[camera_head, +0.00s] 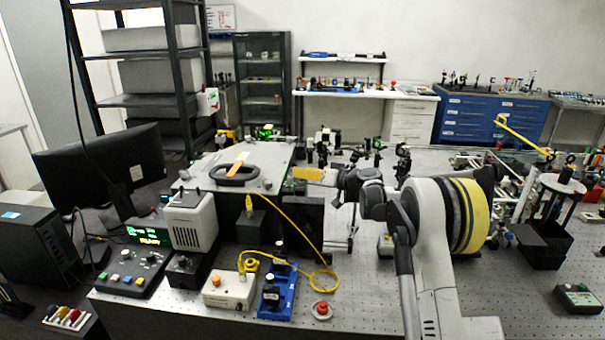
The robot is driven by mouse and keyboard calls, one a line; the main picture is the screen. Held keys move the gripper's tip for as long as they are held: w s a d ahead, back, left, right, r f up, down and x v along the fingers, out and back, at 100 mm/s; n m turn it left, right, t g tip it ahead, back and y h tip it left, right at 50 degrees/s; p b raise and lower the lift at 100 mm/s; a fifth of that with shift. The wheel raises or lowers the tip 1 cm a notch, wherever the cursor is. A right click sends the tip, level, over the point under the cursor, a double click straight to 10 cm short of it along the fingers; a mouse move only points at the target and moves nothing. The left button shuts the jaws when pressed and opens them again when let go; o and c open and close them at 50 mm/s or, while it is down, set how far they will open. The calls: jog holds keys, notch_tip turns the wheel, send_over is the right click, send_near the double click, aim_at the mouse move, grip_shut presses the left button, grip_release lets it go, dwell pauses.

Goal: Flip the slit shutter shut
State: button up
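I cannot surely pick out the slit shutter. A yellow block or tab (307,173) sits at the right edge of a large grey instrument box, just left of my gripper (328,178). The grey box (208,168) has a black handle (236,177) and an orange strip (238,160) on its lid. My arm reaches in from the lower right, and the gripper points left at about the height of the lid. The fingers are small and dark here. Whether they touch the yellow piece, and how far apart they are, does not show.
A yellow cable (290,225) runs from the box front to the bench. A white box (230,290), a blue mount (278,292) and a red button (322,309) stand in front. Optics posts crowd behind the gripper. The perforated bench top (365,295) is clear at front centre.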

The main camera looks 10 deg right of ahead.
jog(key=v, duration=1.1)
jog(key=shift+s+d, duration=0.3)
jog(key=shift+r, duration=0.1)
jog(key=s+a+r, duration=0.1)
jog(key=s+a, duration=0.1)
jog(key=s+a+r+g+h, duration=0.1)
jog(key=s+a, duration=0.1)
jog(key=s, duration=0.1)
jog(key=s+a+r+g, duration=0.1)
jog(key=s+a, duration=0.1)
jog(key=s, duration=0.1)
jog(key=shift+a+r+m+h, duration=0.3)
jog(key=shift+r, duration=0.05)
jog(key=s+a+m+g+h, duration=0.1)
jog(key=s+a+g+h, duration=0.15)
jog(key=s, duration=1.05)
jog(key=s+a+m+g+h, duration=0.1)
jog(key=s+a+h, duration=0.15)
jog(key=s, duration=0.95)
jog(key=s+d+f+h, duration=0.1)
jog(key=s+d+f, duration=0.1)
jog(key=s, duration=0.4)
jog(key=s+d+f+m+h, duration=0.1)
jog(key=s+f+h, duration=0.1)
jog(key=s+f, duration=0.2)
jog(key=s, duration=0.3)
jog(key=shift+d+f, duration=0.3)
jog(key=shift+d, duration=0.05)
